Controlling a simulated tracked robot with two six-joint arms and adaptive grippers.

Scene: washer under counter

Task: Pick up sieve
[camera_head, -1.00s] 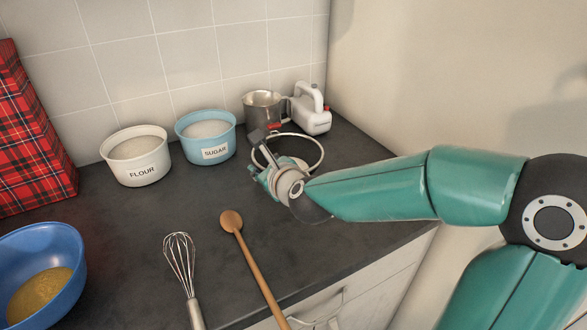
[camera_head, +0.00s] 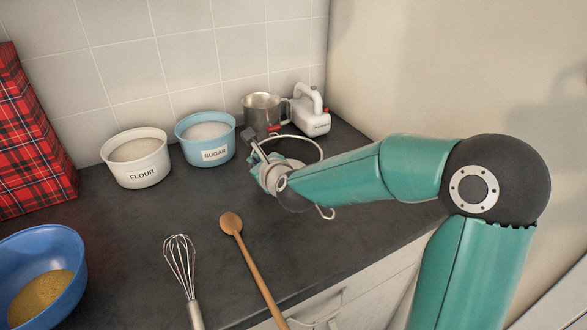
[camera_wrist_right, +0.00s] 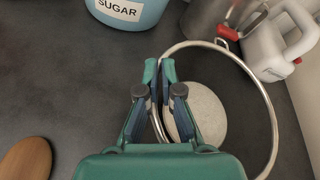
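The sieve (camera_head: 307,142) shows as a thin metal ring on the dark counter, in front of the metal jug. In the right wrist view its rim (camera_wrist_right: 268,105) circles a pale round shape that looks like its bowl. My right gripper (camera_head: 255,143) is at the ring's left side. In the right wrist view the gripper (camera_wrist_right: 159,72) has its fingertips almost together, with the left part of the rim between them. My right arm hides part of the sieve in the head view. My left gripper is not in view.
The metal jug (camera_head: 262,110) and a white appliance (camera_head: 309,112) stand close behind the sieve. The sugar tub (camera_head: 207,138) and flour tub (camera_head: 137,160) are to the left. A wooden spoon (camera_head: 250,262), whisk (camera_head: 181,267) and blue bowl (camera_head: 70,285) lie nearer. The wall is at right.

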